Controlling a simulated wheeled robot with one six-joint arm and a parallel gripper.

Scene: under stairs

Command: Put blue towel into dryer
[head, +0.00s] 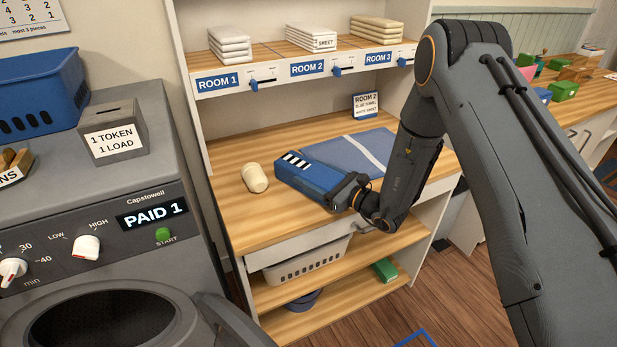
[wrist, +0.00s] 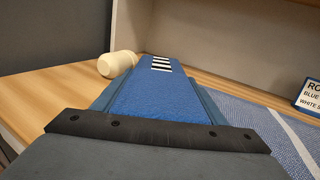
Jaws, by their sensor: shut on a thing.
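The blue towel (head: 312,179) is a folded blue bundle with black and white stripes at its far left end. My gripper (head: 349,192) is shut on its near right end, at the wooden counter. In the wrist view the towel (wrist: 160,88) stretches away from my gripper (wrist: 160,130). I cannot tell whether the towel touches the counter. The dryer (head: 130,255) stands at the left with its round opening (head: 85,322) dark and its door (head: 235,325) swung out to the right. Its display reads PAID 1. The lower part of the dryer is cut off.
A cream cup-like object (head: 255,178) lies on the counter (head: 245,228) left of the towel. A blue-grey striped cloth (head: 375,148) lies behind it. A ROOM 2 card (head: 366,105) stands at the back. A blue basket (head: 38,95) and token box (head: 112,130) sit on the dryer.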

